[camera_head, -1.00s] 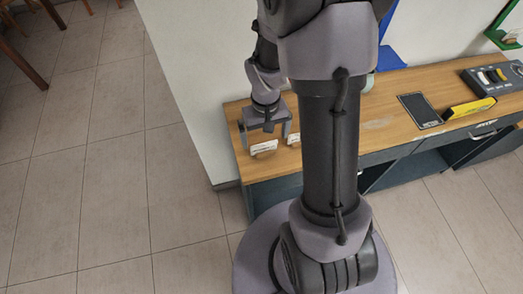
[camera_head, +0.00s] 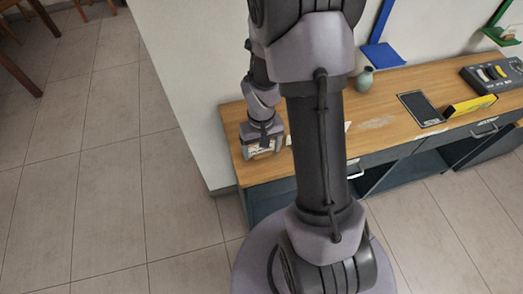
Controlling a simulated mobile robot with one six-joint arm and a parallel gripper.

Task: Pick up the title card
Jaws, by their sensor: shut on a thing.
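My gripper (camera_head: 262,150) is low over the left end of the wooden desk top, pointing down. It is shut on a small pale card (camera_head: 263,152), which shows between its fingers. The card's lettering is too small to read, so I cannot tell from it whether this is the title card. My gripper hides much of the card, and I cannot tell if it touches the desk.
The desk (camera_head: 390,122) carries a green-grey vase (camera_head: 365,79), a dark tablet (camera_head: 421,109), a yellow block (camera_head: 470,106) and a grey control box (camera_head: 492,74). A blue stand (camera_head: 383,56) is behind. My arm column hides the desk's middle-left part.

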